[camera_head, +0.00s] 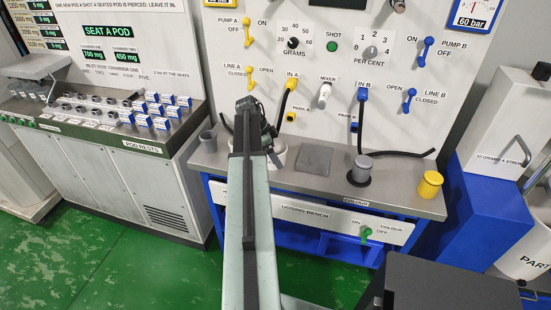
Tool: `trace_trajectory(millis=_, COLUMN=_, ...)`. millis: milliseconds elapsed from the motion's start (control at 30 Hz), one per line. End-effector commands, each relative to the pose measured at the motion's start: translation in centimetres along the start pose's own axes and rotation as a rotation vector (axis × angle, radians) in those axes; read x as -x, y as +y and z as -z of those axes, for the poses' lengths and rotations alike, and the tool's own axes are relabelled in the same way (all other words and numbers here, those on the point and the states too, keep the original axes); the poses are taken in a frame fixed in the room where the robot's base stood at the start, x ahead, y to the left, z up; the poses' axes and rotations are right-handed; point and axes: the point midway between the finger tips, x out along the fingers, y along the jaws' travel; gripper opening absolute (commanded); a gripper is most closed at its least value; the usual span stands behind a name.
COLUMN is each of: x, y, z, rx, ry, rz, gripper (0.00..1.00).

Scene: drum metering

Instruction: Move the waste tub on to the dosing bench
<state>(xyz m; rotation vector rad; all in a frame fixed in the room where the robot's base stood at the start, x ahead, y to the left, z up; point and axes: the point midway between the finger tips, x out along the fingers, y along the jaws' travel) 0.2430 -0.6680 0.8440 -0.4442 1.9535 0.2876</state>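The dosing bench (400,197) is a grey-topped blue bench with a white labelled front, below the wall panel. My arm reaches forward over it, and my gripper (257,128) is at the bench's left part, seen from behind. A pale round tub (279,155) shows partly behind my gripper; most of it is hidden. I cannot tell if it is the waste tub, if it is held, or if it rests on the bench. My gripper's fingers are too hidden to show whether they are open or shut.
On the bench are a small grey cup (208,141), a grey square pad (313,161), a dark grey container (361,170) and a yellow tub (429,185). Hoses hang from the panel (330,75). A pod rack cabinet (130,180) stands left, a blue-and-white unit (482,215) right. Green floor (100,265) is clear.

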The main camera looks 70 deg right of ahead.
Motion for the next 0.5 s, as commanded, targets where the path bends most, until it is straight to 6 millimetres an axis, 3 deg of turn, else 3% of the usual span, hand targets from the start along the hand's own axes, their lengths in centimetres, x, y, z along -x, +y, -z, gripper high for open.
trace_trajectory(millis=233, x=-0.28, y=0.00, z=-0.17, rx=0.001, ry=0.000, rz=0.000, gripper=0.45)
trace_trajectory(millis=267, x=-0.12, y=0.00, z=-0.10, rx=0.001, ry=0.000, rz=0.000, gripper=1.00)
trace_trajectory(millis=500, x=-0.04, y=0.00, z=-0.10, rx=0.001, ry=0.000, rz=0.000, gripper=1.00)
